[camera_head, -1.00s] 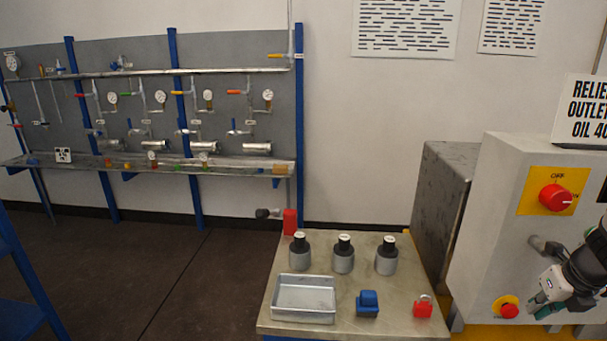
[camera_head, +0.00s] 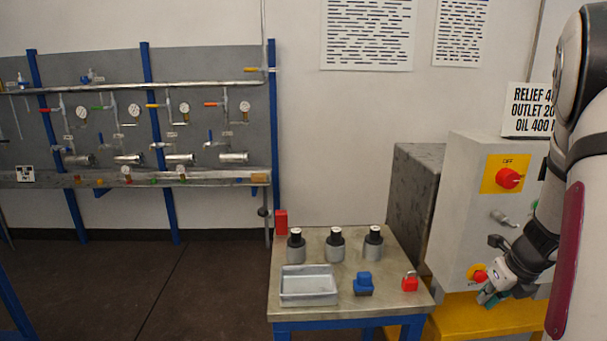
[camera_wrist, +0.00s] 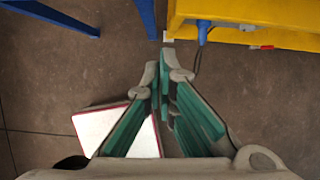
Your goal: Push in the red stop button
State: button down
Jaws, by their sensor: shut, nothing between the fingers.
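The red stop button (camera_head: 480,276) sits on a yellow backing low on the front of the grey cabinet (camera_head: 462,215). It shows only in the head view and partly borders my wrist there. My gripper (camera_head: 486,298) is just below and right of the button in the picture, pointing down and to the left. Whether it touches the cabinet cannot be told. In the wrist view my gripper (camera_wrist: 166,66) has its green-padded fingers together and empty, over the floor. The button is not seen in the wrist view.
A red rotary switch (camera_head: 509,179) and a grey handle (camera_head: 504,218) are higher on the cabinet. A yellow base (camera_head: 460,318) juts out below. Left stands a table (camera_head: 345,287) with a metal tray (camera_head: 308,300), a blue object (camera_head: 363,284) and a red padlock (camera_head: 410,283).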

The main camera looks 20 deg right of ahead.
jog(key=w+a+r+n+y, duration=0.1)
jog(key=a+r+n, duration=0.6)
jog(key=a+n, duration=0.3)
jog(key=w+a+r+n+y, duration=0.1)
jog(key=a+r+n, duration=0.6)
jog(key=a, duration=0.5)
jog(key=s+a+r+n, duration=0.2)
jog(key=s+a+n, duration=0.4)
jog(key=n, duration=0.4)
jog(key=s+a+r+n+h, duration=0.1)
jog(key=s+a+r+n, duration=0.2)
jog(key=s+a+n, duration=0.4)
jog(key=s+n, duration=0.2)
jog(key=n, duration=0.2)
jog(key=shift+s+a, duration=0.15)
jog(key=shift+s, duration=0.1)
